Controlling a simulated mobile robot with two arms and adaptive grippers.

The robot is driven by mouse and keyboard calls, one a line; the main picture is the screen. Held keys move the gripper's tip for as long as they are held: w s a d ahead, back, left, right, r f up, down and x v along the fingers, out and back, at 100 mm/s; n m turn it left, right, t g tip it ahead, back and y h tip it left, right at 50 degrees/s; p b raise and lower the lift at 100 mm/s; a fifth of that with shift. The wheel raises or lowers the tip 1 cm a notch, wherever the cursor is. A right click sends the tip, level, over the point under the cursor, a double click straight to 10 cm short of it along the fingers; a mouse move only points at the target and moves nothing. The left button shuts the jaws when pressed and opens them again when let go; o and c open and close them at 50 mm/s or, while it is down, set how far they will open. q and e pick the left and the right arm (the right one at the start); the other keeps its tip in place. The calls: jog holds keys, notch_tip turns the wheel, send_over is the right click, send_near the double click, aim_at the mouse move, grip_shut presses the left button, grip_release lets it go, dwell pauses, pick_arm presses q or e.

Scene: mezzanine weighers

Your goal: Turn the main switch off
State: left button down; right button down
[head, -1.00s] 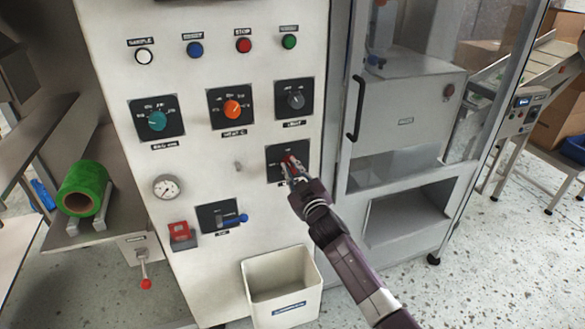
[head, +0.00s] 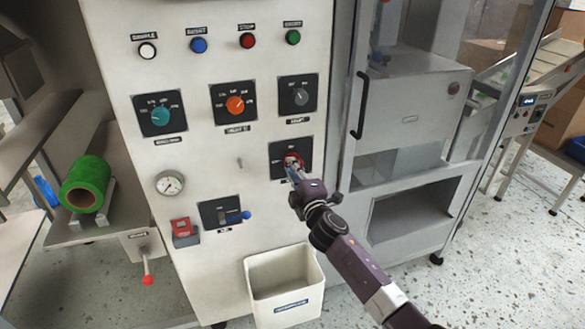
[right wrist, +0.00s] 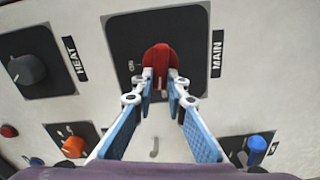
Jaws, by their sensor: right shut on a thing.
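The main switch is a red knob (head: 292,159) on a black square plate (head: 277,150), at the lower right of the white control panel. My right gripper (head: 294,168) is at it, its fingers closed on the knob. In the right wrist view the red knob (right wrist: 160,60) sits between the two fingertips (right wrist: 159,84). The knob's long side stands upright in that picture. The ON mark (right wrist: 131,66) is left of it, and the MAIN label (right wrist: 217,54) is at the plate's right edge. My left gripper is in neither view.
Above the switch is a grey knob (head: 300,97), with orange (head: 236,104) and teal (head: 160,115) knobs to the left. A blue-handled lever (head: 236,217) and red switch (head: 181,228) are lower left. A white bin (head: 285,285) stands below. A glazed cabinet (head: 412,120) is at the right.

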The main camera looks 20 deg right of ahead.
jog(key=shift+f+n, duration=0.2)
jog(key=shift+n, duration=0.8)
jog(key=c, duration=1.9)
grip_release()
jog(key=shift+c, duration=0.2)
jog(key=s, duration=1.2)
jog(key=shift+d, duration=0.2)
